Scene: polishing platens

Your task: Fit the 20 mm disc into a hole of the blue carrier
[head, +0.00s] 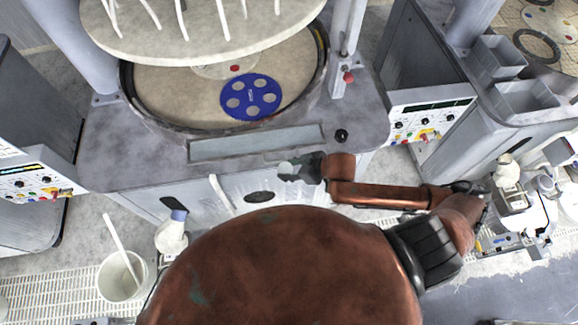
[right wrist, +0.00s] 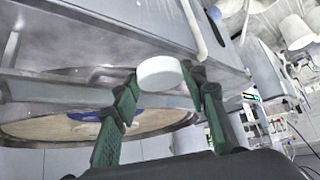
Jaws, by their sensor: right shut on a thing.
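The blue carrier (head: 243,94), a round plate with several holes, lies on the tan platen inside the machine's round basin. Part of it shows in the right wrist view (right wrist: 88,115). My right gripper (head: 287,170) is in front of the machine, below its front edge in the picture and apart from the carrier. In the right wrist view its green fingers are shut on a white disc (right wrist: 160,73), held between the fingertips. The disc is hard to make out in the head view. The holes I can see show no disc in them. My left gripper is not in view.
A large upper plate (head: 200,35) hangs over the back of the platen (head: 185,95). A raised rim and a black knob (head: 341,136) lie between my right gripper and the carrier. A white bucket (head: 120,278) and a bottle (head: 172,236) stand at lower left.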

